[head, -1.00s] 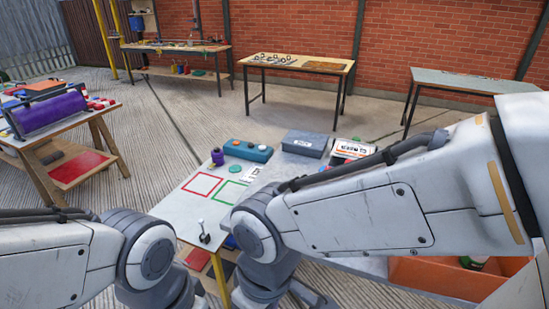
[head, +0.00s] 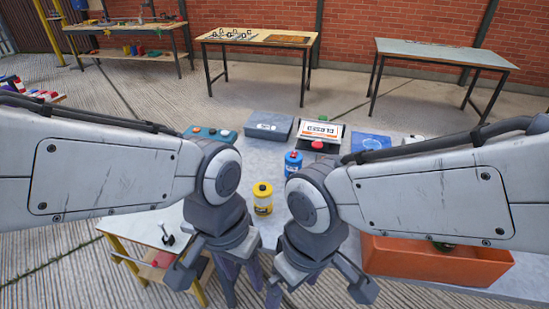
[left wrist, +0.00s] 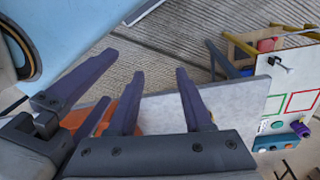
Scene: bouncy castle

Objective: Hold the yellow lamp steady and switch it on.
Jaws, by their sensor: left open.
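The yellow lamp (head: 263,200), a small cylinder with a dark label and a dark spot on top, stands upright on the grey table between my two wrists. My left gripper (head: 245,293) points down in front of it, to its left, open and empty. In the left wrist view its two dark fingers (left wrist: 159,72) are spread over the table edge. My right gripper (head: 290,293) is in front and to the lamp's right, with its fingers apart and empty. Neither gripper touches the lamp. In the left wrist view the lamp is mostly hidden.
A blue bottle-like lamp (head: 293,165) stands just behind. A teal box with buttons (head: 208,134), a grey case (head: 268,126), a display with a red button (head: 318,133) and a blue panel (head: 370,141) line the back. An orange bin (head: 440,262) is front right.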

